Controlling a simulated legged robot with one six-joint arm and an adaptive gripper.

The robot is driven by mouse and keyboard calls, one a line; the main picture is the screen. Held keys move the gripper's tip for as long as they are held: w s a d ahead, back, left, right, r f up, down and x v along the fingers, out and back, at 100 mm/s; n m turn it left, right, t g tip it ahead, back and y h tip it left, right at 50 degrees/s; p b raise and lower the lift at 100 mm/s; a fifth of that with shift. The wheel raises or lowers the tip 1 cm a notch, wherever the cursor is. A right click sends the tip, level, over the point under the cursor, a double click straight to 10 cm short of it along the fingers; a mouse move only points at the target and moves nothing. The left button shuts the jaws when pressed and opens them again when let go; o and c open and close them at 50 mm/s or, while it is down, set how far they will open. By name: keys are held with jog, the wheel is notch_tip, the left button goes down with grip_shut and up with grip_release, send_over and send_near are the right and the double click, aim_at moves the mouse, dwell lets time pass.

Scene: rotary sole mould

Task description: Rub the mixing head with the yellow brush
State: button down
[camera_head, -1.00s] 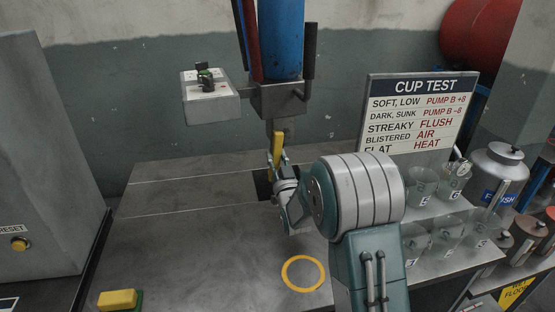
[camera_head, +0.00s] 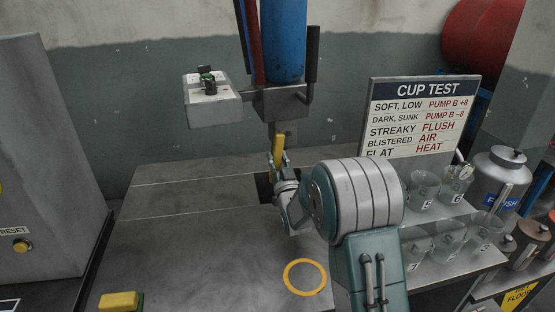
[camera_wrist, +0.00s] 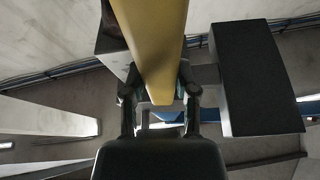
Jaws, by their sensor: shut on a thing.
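The mixing head hangs above the bench in the head view, a blue cylinder (camera_head: 283,42) over a grey metal block (camera_head: 281,103) with a narrow outlet part below. The yellow brush (camera_head: 279,149) stands upright just under that block, close to the outlet. I cannot tell whether they touch, and the bristles are not clear. My gripper (camera_head: 281,172) is shut on the brush's lower part. In the wrist view the yellow brush (camera_wrist: 152,45) runs up between the fingers of my gripper (camera_wrist: 160,98) and out of the top edge.
A grey switch box (camera_head: 212,107) hangs left of the head. The CUP TEST board (camera_head: 423,115) and a rack of clear cups stand right. A yellow block (camera_head: 118,301) and a yellow ring (camera_head: 304,277) are on the bench. The bench's left-middle is clear.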

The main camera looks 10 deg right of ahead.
aim_at(296, 137)
jog(key=shift+w, duration=0.45)
jog(key=shift+w+d, duration=0.25)
jog(key=shift+d, duration=1.5)
jog(key=shift+w+d, duration=0.2)
jog(key=shift+d, duration=1.5)
jog(key=shift+s+r, duration=0.1)
jog(key=shift+r, duration=0.55)
jog(key=shift+s+a, duration=0.2)
jog(key=shift+a, duration=1.6)
jog(key=shift+s+a, duration=0.2)
jog(key=shift+a, duration=1.55)
jog(key=shift+w+r, duration=0.1)
jog(key=shift+r, duration=0.45)
jog(key=shift+w+d, duration=0.2)
jog(key=shift+d, duration=1.55)
jog(key=shift+w+d, duration=0.2)
jog(key=shift+d, duration=1.55)
